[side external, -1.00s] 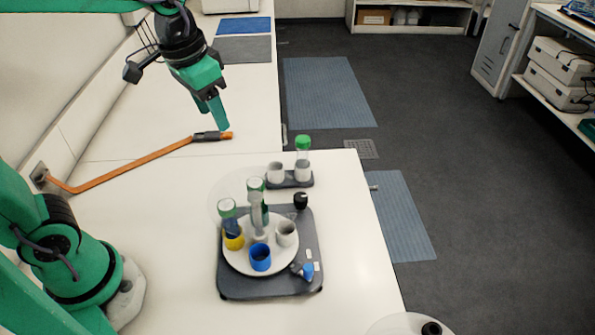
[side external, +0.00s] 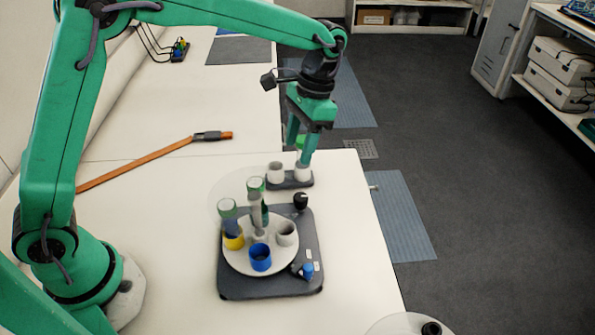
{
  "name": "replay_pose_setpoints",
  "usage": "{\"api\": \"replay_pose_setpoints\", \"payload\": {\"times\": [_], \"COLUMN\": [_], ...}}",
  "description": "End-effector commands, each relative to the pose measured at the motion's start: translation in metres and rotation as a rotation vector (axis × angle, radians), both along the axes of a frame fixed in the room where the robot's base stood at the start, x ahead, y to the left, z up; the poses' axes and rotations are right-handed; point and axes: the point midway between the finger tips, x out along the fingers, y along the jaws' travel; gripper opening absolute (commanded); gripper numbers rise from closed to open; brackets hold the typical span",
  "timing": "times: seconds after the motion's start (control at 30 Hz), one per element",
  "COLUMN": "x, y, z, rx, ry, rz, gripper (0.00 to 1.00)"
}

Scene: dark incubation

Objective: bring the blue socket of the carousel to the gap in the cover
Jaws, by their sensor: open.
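The carousel is a white disc (side external: 240,263) on a dark grey base (side external: 268,288). Its blue socket (side external: 260,257) is at the front and looks empty. A yellow socket (side external: 233,240) is at the left, with a green-capped vial (side external: 228,213) in or behind it. A pale grey socket (side external: 286,234) is at the right. Another green-capped vial (side external: 256,188) stands further back. The clear cover (side external: 217,187) shows only as a faint outline; I cannot make out its gap.
The rack also bears a pale socket (side external: 276,172). An orange bar (side external: 150,163) with a dark grip lies at the left. The table front is clear.

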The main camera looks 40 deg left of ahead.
Motion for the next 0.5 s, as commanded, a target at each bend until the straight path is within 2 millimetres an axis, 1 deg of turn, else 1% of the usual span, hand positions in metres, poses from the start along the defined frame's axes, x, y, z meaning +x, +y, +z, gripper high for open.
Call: {"api": "replay_pose_setpoints", "payload": {"times": [0.03, 0.23, 0.4, 0.5], "x": [0.004, 0.014, 0.017, 0.018], "y": [-0.007, -0.024, -0.032, -0.033], "z": [-0.011, -0.038, -0.05, -0.052], "rx": [0.007, 0.027, 0.035, 0.037], "ry": [0.024, 0.094, 0.123, 0.128], "rz": [-0.013, -0.054, -0.071, -0.073], "gripper": [0.52, 0.52, 0.52, 0.52]}}
